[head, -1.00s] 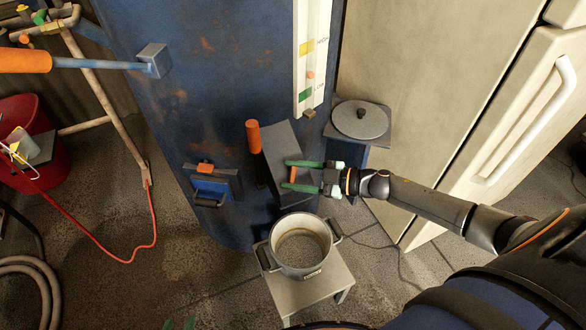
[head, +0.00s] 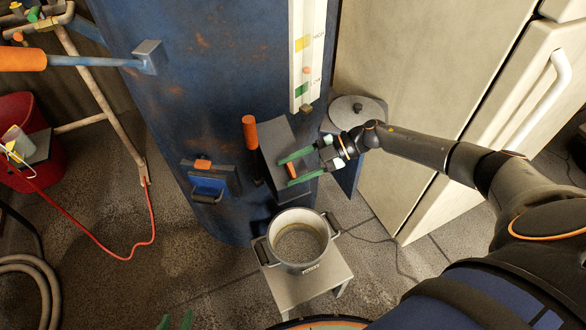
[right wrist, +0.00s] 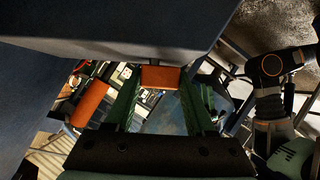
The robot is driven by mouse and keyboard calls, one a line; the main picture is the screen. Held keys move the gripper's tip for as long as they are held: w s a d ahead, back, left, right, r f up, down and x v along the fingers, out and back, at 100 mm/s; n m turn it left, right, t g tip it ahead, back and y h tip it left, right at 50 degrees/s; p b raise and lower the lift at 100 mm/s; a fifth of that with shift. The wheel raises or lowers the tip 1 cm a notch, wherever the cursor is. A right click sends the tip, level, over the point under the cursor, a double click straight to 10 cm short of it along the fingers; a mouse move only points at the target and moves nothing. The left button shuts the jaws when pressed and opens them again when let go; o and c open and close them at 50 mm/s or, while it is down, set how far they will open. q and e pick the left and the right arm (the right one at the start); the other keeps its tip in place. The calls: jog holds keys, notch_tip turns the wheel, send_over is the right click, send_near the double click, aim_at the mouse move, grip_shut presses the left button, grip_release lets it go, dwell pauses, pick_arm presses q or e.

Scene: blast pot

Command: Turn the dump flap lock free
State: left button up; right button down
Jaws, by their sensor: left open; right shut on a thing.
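The dump flap lock looks to be the small orange tab (head: 291,170) on the front of the dark grey box (head: 285,138) that juts from the blue blast pot (head: 225,60). My right gripper (head: 286,172) is shut on this tab, its green fingers coming from the right and tilted. In the right wrist view the orange tab (right wrist: 160,76) sits between the two green fingers, under the box. My left gripper (head: 175,322) shows only as green fingertips at the bottom edge, open and far from the lock.
An orange-gripped lever (head: 250,134) stands left of the box. A blue hatch (head: 210,183) with an orange tab is further left. A grey pot (head: 298,240) stands on a small stool (head: 310,282) below. A round lid (head: 357,112) lies on a stand behind my right arm.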

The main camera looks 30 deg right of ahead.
jog(key=shift+a, duration=0.1)
jog(key=shift+c, duration=1.2)
grip_release()
jog(key=v, duration=1.2)
jog(key=shift+d, duration=0.25)
jog(key=shift+a+r, duration=0.1)
